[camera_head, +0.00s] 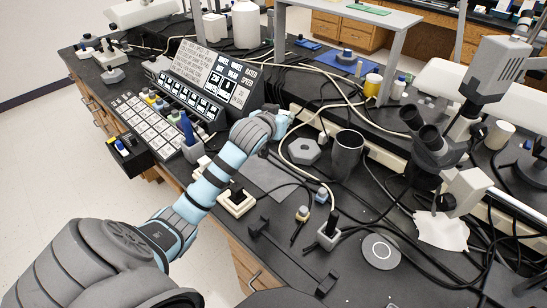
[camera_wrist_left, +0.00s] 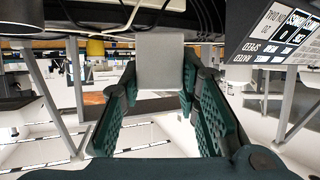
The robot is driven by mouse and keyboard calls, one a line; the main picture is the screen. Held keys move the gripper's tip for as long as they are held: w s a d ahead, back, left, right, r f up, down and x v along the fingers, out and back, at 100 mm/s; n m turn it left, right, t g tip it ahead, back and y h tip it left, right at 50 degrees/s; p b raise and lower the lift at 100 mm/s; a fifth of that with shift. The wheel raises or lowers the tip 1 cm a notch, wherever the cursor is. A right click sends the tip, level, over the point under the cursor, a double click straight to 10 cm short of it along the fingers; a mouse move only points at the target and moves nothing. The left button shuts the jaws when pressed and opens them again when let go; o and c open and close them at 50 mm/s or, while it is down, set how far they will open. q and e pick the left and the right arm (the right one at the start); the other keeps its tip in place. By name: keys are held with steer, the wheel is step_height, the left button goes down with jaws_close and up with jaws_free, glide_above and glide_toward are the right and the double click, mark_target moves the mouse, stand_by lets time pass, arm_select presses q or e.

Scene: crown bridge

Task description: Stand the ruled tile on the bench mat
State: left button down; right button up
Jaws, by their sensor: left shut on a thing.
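My left arm reaches in from the left in the head view, and my left gripper (camera_head: 284,121) is at its far end above the bench. In the left wrist view my left gripper (camera_wrist_left: 160,92) is shut on the plain pale grey ruled tile (camera_wrist_left: 160,60), held between the fingertips. No ruling can be made out on its visible face. In the head view I cannot make out the tile. The flat grey bench mat (camera_head: 274,181) lies on the dark bench, nearer than the gripper and partly behind my arm. My right gripper is not in view.
A dark cup (camera_head: 346,155) and a grey hexagonal block (camera_head: 304,151) stand right of the gripper. A sloped panel with labels (camera_head: 214,82) stands behind left. Cables cross the bench, and a microscope (camera_head: 445,130) stands at right.

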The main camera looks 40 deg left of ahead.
arm_select(q)
step_height(320, 180, down, 18)
steer(key=b, duration=0.5)
steer(key=c, duration=1.2)
jaws_free()
steer(key=shift+s+r, duration=0.15)
steer(key=p+v, duration=0.3)
steer(key=v, duration=0.8)
steer(key=shift+r+p, duration=0.1)
steer(key=shift+p, duration=0.2)
steer(key=shift+s+d, duration=0.1)
steer(key=shift+s, duration=0.25)
